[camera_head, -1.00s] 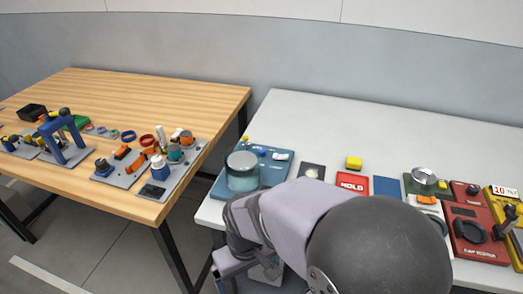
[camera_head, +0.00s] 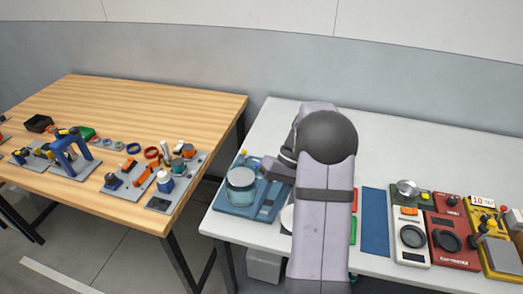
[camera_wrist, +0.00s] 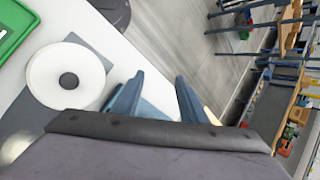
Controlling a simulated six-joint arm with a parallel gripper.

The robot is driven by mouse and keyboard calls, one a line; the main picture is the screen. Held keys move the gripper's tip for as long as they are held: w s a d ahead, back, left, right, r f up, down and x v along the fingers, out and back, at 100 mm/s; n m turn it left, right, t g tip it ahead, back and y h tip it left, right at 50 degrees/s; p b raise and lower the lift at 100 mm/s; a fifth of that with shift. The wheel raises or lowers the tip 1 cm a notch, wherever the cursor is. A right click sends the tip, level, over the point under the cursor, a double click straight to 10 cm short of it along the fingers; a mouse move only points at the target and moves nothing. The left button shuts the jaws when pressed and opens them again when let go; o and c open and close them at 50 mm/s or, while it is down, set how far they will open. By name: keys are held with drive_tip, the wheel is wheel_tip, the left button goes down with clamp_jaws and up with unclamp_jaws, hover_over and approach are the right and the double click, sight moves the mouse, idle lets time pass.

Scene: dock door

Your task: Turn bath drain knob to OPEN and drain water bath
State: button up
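The water bath is a round glass vessel (camera_head: 241,184) with teal liquid on a blue base (camera_head: 232,208) at the left end of the white table. A small yellow part (camera_head: 243,153) shows at the back of the base. The drain knob and its marking cannot be made out; my arm and gripper cover part of the base. My gripper (camera_head: 272,172) is over the right side of the base, close to the vessel. In the wrist view its two blue fingers (camera_wrist: 157,84) stand apart with nothing seen held; a strip of blue base shows behind them.
A white round dish (camera_wrist: 66,78) with a dark centre lies on a grey plate beside my gripper. A green tray (camera_wrist: 14,25) is farther off. A blue mat (camera_head: 375,222) and testers (camera_head: 452,240) are to the right. A wooden table (camera_head: 190,110) stands left across a gap.

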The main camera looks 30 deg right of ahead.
drive_tip(key=w+d+n+t+h, duration=0.1)
drive_tip(key=w+d+n, duration=0.1)
drive_tip(key=w+d, duration=0.2)
drive_tip(key=w+d+n+t+h+p, duration=0.1)
drive_tip(key=w+d+n, duration=0.1)
drive_tip(key=w+d, duration=0.2)
drive_tip(key=w+d+n+t+h+p, duration=0.1)
drive_tip(key=w+d+n, duration=0.2)
drive_tip(key=w+d, duration=0.1)
drive_tip(key=shift+w+d+r+t, duration=0.1)
drive_tip(key=shift+w+d+t, duration=0.2)
drive_tip(key=shift+w+d, duration=0.15)
drive_tip(key=w+r+n+t+p, duration=0.1)
drive_tip(key=w+r+n+t, duration=0.1)
drive_tip(key=w+n, duration=0.35)
drive_tip(key=shift+m+h, duration=0.3)
drive_tip(key=shift+m, duration=0.65)
drive_tip(key=shift+w+r+p+x, duration=0.15)
drive_tip(key=shift+p+x, duration=0.4)
drive_tip(key=shift+x, duration=0.75)
drive_tip(key=shift+w+p+x, duration=0.25)
drive_tip(key=shift+p+x, duration=0.25)
drive_tip(key=shift+x, duration=0.8)
drive_tip(key=shift+w+r+p+x, duration=0.15)
drive_tip(key=shift+p+x, duration=0.4)
drive_tip(key=shift+x, duration=0.8)
clamp_jaws()
